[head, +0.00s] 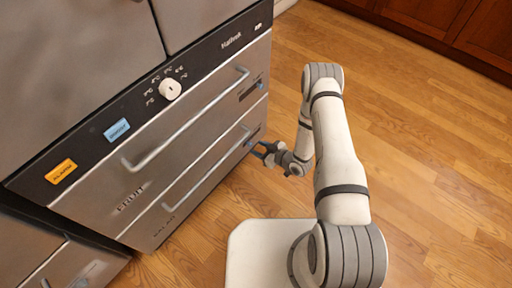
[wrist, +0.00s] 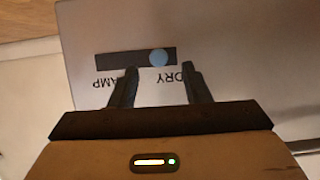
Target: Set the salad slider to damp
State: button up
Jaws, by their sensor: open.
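The salad slider shows in the wrist view as a dark slot (wrist: 118,59) with a round blue knob (wrist: 158,58). The labels appear upside down: DRY (wrist: 178,78) on the right, and DAMP, partly hidden by a finger, on the left. The knob sits toward the DRY end. My gripper (wrist: 159,69) is open, its fingertips just below the slot in the picture, with the knob lined up between them. I cannot tell whether they touch the panel. In the head view my gripper (head: 256,150) is at the right end of the salad drawer (head: 160,240).
The fruit drawer (head: 105,192) is above, with its own slider (head: 250,91) and a long handle (head: 190,120). The salad drawer's handle (head: 205,170) is left of my gripper. A white dial (head: 170,89) and orange and blue buttons are higher up. Wooden floor (head: 420,150) is clear to the right.

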aim_at(251, 145)
jog(key=shift+b+x, duration=0.45)
jog(key=shift+x, duration=1.35)
grip_shut()
